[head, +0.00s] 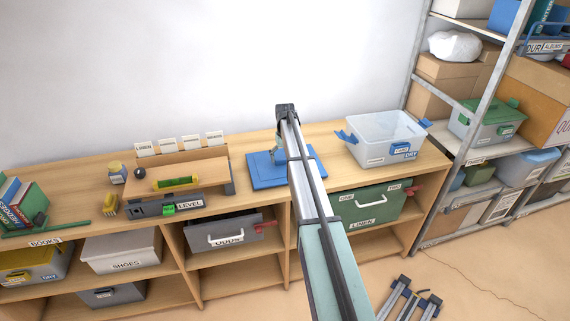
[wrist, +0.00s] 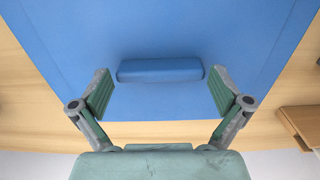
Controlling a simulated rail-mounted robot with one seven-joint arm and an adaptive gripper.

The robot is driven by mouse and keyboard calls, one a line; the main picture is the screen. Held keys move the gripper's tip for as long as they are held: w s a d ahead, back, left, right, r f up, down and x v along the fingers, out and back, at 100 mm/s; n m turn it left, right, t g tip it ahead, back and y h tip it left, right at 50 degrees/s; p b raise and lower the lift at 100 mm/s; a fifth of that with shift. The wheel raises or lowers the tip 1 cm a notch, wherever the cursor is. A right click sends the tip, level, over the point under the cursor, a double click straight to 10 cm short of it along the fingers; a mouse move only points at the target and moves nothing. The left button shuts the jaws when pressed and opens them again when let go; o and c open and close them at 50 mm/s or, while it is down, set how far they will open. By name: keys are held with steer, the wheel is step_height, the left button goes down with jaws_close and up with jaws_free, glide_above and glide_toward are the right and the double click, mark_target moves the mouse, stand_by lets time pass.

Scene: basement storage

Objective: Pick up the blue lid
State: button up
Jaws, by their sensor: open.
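The blue lid (head: 264,173) lies flat on the wooden shelf top in the head view, left of the clear box. In the wrist view the blue lid (wrist: 160,30) fills most of the picture, with a raised blue handle bar (wrist: 160,69) in its middle. My gripper (wrist: 159,91) is open, its two green-padded fingers at either end of the handle, with gaps visible at both sides. In the head view my arm hides part of the lid's right side, and my gripper's fingers are mostly hidden there.
A clear box (head: 385,141) with blue handles stands right of the lid. A wooden stand (head: 190,170) with a level and label cards is to the left. A green drawer box (head: 372,208) sits below. A metal rack (head: 459,153) stands at the right.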

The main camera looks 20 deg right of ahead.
steer(key=shift+f, duration=0.55)
steer(key=c, duration=0.7)
steer(key=shift+r, duration=0.1)
